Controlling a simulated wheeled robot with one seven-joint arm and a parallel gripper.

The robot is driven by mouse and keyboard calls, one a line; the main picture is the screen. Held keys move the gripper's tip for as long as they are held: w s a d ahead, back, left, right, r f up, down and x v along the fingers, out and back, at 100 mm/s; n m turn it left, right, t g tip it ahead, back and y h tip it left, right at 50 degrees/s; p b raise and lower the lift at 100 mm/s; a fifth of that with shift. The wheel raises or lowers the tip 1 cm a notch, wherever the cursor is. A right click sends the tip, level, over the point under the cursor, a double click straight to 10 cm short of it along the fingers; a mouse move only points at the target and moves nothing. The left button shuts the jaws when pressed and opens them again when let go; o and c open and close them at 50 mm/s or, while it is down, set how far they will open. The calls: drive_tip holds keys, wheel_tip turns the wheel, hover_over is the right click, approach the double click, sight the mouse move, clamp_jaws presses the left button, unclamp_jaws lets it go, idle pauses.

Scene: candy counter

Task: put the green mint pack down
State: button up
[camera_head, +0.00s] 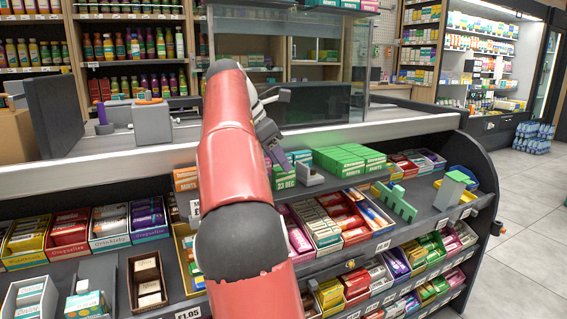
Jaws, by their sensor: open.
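Several green mint packs (345,158) lie side by side on the upper shelf of the counter, right of my arm. Another green pack (283,178) shows just below my gripper, partly hidden by my arm. My gripper (275,156) points down over the shelf from behind my red forearm. Its jaws are open, but the fingertips are small and partly covered. I cannot tell whether they touch the green pack below.
A small grey holder (309,176) stands right of my gripper. Orange mint packs (186,179) sit to the left. Candy boxes (335,215) fill the tier below. A green comb-shaped piece (395,201) stands at the right, near a grey-green block (452,189). A glass screen stands behind.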

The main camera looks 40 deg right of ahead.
drive_tip(key=shift+m, duration=0.3)
drive_tip(key=p+v, duration=0.1)
drive_tip(key=v, duration=0.1)
drive_tip(key=p+v, duration=0.1)
drive_tip(key=v, duration=0.2)
drive_tip(key=p+v, duration=0.1)
drive_tip(key=v, duration=0.2)
drive_tip(key=shift+s+a, duration=0.15)
drive_tip(key=shift+s, duration=0.1)
drive_tip(key=s+a+f+m+t+y, duration=0.6)
drive_tip(key=s+a+f+m, duration=0.8)
drive_tip(key=s+a+f, duration=0.7)
wheel_tip(320, 180, down, 4)
drive_tip(key=shift+s+a+r+m+t, duration=0.15)
drive_tip(key=shift+a+m+t, duration=0.3)
drive_tip(key=shift+a, duration=0.75)
